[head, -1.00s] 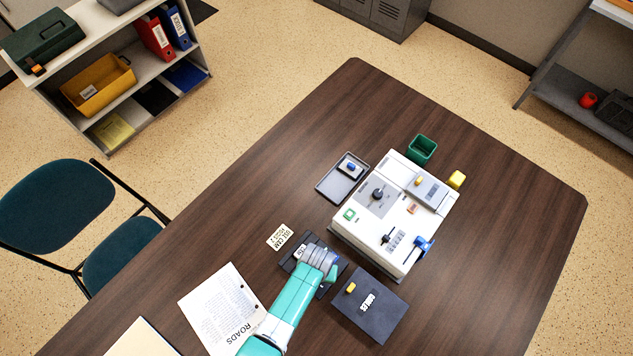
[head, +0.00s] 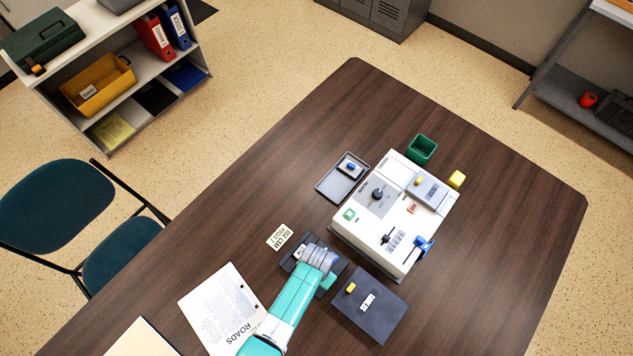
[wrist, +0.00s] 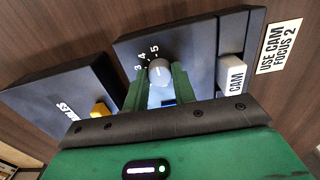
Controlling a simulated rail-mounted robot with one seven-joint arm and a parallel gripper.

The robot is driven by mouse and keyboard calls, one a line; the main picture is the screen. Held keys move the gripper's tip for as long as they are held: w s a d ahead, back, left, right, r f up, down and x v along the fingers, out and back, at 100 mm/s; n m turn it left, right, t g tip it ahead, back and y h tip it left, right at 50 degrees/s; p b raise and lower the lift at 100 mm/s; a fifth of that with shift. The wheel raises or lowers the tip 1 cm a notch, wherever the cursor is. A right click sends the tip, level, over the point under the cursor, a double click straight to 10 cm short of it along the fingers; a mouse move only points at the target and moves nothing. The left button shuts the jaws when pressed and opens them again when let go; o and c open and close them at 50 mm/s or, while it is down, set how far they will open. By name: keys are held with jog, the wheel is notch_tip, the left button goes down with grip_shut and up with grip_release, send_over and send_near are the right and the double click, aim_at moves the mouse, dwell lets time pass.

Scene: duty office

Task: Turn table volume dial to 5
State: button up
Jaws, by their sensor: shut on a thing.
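A round grey dial (wrist: 160,72) with a white pointer line sits on a dark box (wrist: 190,48) marked 3, 4 and 5 around the dial. The pointer appears to face up, close to the 5. No volume wording is legible by it. My gripper (wrist: 157,85) is shut on the dial, one green finger on each side. The lower part of the dial and the other marks are hidden. In the head view, my gripper (head: 322,272) covers most of the dark box (head: 290,264), including the dial.
A white CAM block (wrist: 231,74) is close right of the gripper. A second dark box (wrist: 55,95) with a yellow switch (wrist: 101,109) is on the left. A white console (head: 345,235), a grey tray (head: 325,187) and a paper sheet (head: 215,310) lie around. The table's far left is clear.

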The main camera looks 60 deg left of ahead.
dwell(0.3)
jog(key=o, duration=1)
notch_tip(320, 180, up, 8)
jog(key=shift+f+p, duration=0.1)
jog(key=shift+p, duration=0.8)
